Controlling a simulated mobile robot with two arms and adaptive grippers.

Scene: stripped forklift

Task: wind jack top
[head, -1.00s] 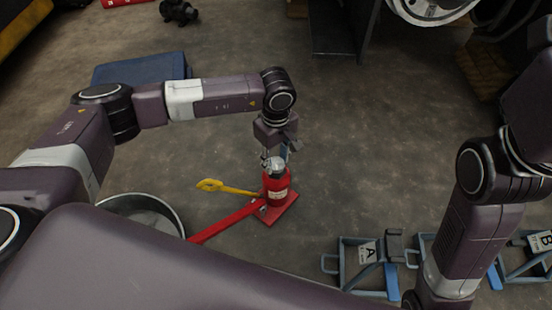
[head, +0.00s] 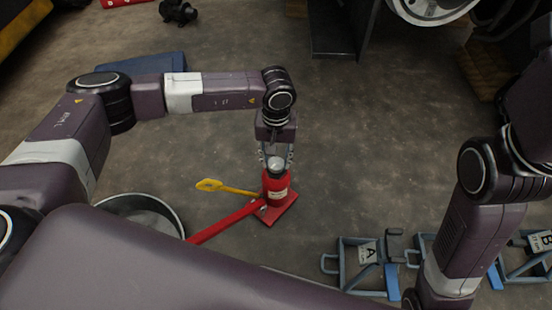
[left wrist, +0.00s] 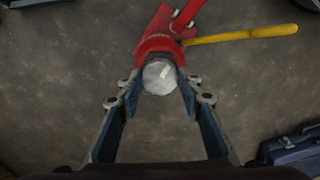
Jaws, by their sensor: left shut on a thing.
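The red bottle jack (head: 276,187) stands upright on its red base plate on the floor, in the middle of the head view. Its silver top (head: 277,165) also shows in the left wrist view (left wrist: 159,76), between my fingertips. My left gripper (head: 276,160) points down from above, its two fingers shut on the jack top from either side. A red lever (head: 222,221) runs from the jack toward the lower left. A yellow-handled tool (head: 210,185) lies beside the jack, to its left. My right gripper is out of view; only part of that arm shows.
A round metal pan (head: 150,207) lies left of the lever. Blue-grey stands marked A (head: 367,253) and B (head: 542,240) are at the lower right. A dark blue case (head: 150,66) lies behind my left arm. The floor right of the jack is clear.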

